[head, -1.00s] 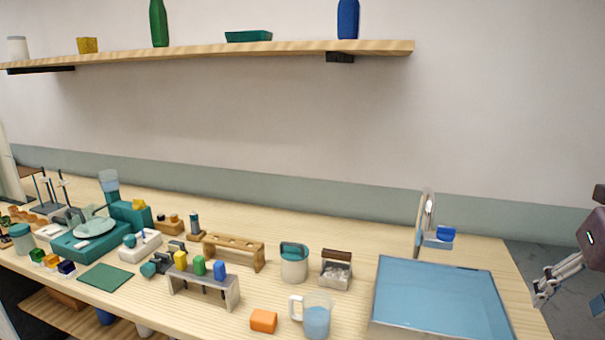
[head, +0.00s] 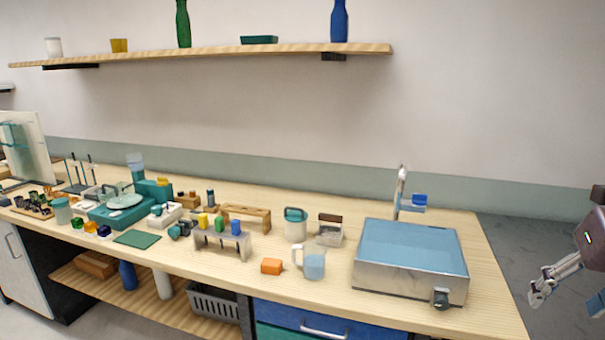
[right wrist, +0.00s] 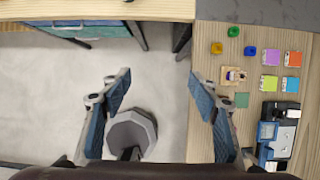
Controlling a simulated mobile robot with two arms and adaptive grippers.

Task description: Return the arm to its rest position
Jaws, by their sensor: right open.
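My right gripper (head: 541,293) is at the right edge of the head view, beyond the right end of the wooden bench (head: 490,290) and apart from it. In the right wrist view the gripper (right wrist: 162,92) is open, with its two blue-padded fingers wide apart. Nothing is between the fingers but grey floor and a grey many-sided stool-like thing (right wrist: 133,132) below. My left gripper is in neither view.
A shelf (head: 215,55) hangs above. A wooden worktop (right wrist: 205,128) lies beside the right finger in the wrist view.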

